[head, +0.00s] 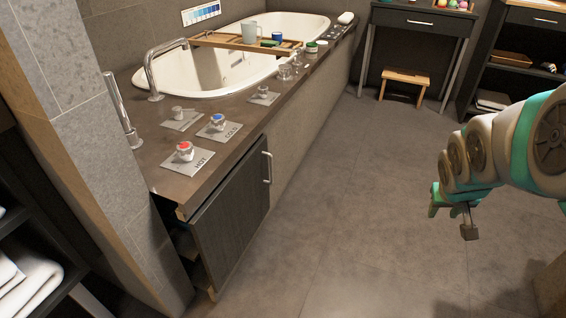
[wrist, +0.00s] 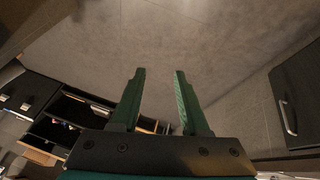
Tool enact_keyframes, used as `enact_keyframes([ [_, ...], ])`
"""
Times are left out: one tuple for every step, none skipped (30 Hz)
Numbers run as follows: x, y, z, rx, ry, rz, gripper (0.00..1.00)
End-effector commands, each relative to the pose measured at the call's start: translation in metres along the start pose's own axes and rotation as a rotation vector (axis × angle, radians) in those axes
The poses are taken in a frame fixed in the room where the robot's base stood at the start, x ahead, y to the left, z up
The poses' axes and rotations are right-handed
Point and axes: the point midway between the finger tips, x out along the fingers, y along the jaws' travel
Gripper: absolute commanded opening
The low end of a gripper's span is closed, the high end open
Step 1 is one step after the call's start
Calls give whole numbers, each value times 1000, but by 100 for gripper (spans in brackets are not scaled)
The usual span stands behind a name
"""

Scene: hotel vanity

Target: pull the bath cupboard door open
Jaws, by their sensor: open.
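The bath cupboard door (head: 236,212) is a dark wood-grain panel under the near end of the bath counter. Its pale upright bar handle (head: 268,168) is near its right edge. That edge looks flush with the bath's side panel. At the left end a dark opening shows beside the door. In the wrist view a dark panel, seemingly the same door (wrist: 302,90), is at the right edge with a handle (wrist: 287,117). My gripper (head: 447,212) is well to the right of the door, over bare floor. Its two green fingers (wrist: 160,75) are apart with nothing between them.
The counter (head: 215,165) above the door carries hot and cold taps. A tiled pillar (head: 90,100) and towel shelf (head: 35,275) stand left. A small wooden stool (head: 405,78) is under the far table. The floor (head: 345,200) between door and gripper is clear.

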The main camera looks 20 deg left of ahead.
Motion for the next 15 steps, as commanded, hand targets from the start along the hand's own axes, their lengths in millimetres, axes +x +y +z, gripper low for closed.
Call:
enact_keyframes([
  [20,-4,-26,-23,54,1,45],
  [27,-6,-43,-36,94,0,45],
  [38,-10,-63,-55,140,-3,45],
  [47,-15,-79,-69,177,-8,45],
  [54,-19,-94,-83,213,-12,45],
  [64,-26,-114,-103,264,-23,45],
  [71,-32,-128,-118,298,-31,45],
  [77,-39,-143,-132,338,-42,45],
  [88,-48,-159,-153,381,-58,45],
  [95,-57,-171,-169,416,-73,45],
  [101,-66,-183,-184,449,-88,45],
  [110,-78,-199,-205,496,-112,45],
  [116,-88,-209,-222,529,-130,45],
  [121,-99,-220,-236,564,-151,45],
  [130,-114,-230,-257,605,-182,45],
])
